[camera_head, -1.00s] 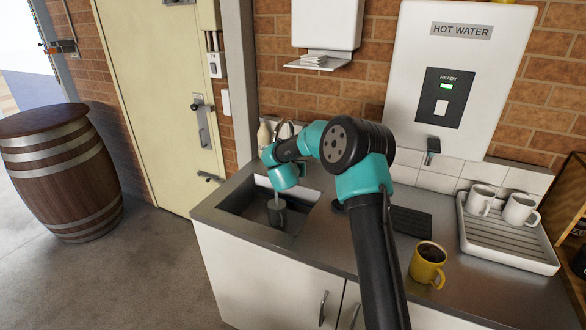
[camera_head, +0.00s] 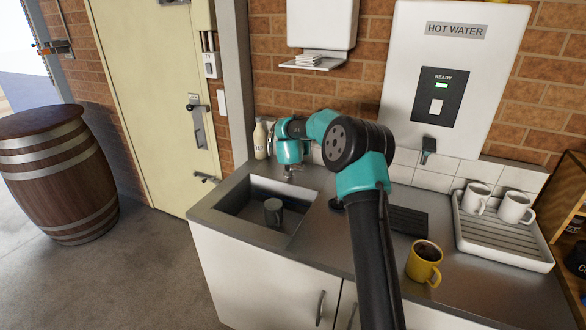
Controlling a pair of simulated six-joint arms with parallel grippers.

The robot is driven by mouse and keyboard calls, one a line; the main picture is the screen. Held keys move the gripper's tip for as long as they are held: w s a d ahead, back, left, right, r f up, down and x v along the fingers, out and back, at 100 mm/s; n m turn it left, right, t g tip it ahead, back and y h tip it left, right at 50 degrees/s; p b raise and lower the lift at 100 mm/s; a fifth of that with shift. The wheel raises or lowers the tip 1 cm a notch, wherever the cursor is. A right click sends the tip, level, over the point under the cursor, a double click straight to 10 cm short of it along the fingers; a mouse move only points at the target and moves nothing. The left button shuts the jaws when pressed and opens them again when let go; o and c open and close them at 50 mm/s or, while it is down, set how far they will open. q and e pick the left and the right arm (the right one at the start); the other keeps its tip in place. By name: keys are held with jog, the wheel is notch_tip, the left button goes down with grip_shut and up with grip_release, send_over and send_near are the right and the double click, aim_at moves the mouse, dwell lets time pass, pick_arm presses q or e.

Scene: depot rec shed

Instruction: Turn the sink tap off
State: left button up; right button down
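The sink (camera_head: 232,205) is set in the grey counter, with a dark mug (camera_head: 273,212) standing in its basin. No water stream shows above the mug. My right arm reaches from the bottom of the view to the back edge of the sink. The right gripper (camera_head: 290,174) is at the back rim, small and mostly hidden by my teal wrist. I cannot tell whether its fingers are open or touching anything. The tap is hidden behind my arm, so its lever position cannot be seen. My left gripper is not in view.
A cream bottle (camera_head: 260,139) stands left of my wrist. A yellow mug (camera_head: 425,262) with dark liquid is on the counter, right of my arm. A drying tray (camera_head: 500,243) holds two white mugs. The hot water unit (camera_head: 455,80) hangs above. A barrel (camera_head: 60,175) stands left.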

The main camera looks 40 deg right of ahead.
jog(key=shift+w+d+r, duration=0.1)
jog(key=shift+w+d, duration=0.15)
jog(key=shift+d, duration=0.2)
jog(key=shift+r, duration=0.1)
jog(key=s+a+r, duration=0.6)
jog(key=a+r, duration=0.1)
jog(key=r, duration=0.1)
jog(key=shift+s+r, duration=0.25)
jog(key=shift+r, duration=0.15)
jog(key=shift+a, duration=0.1)
dwell(0.5)
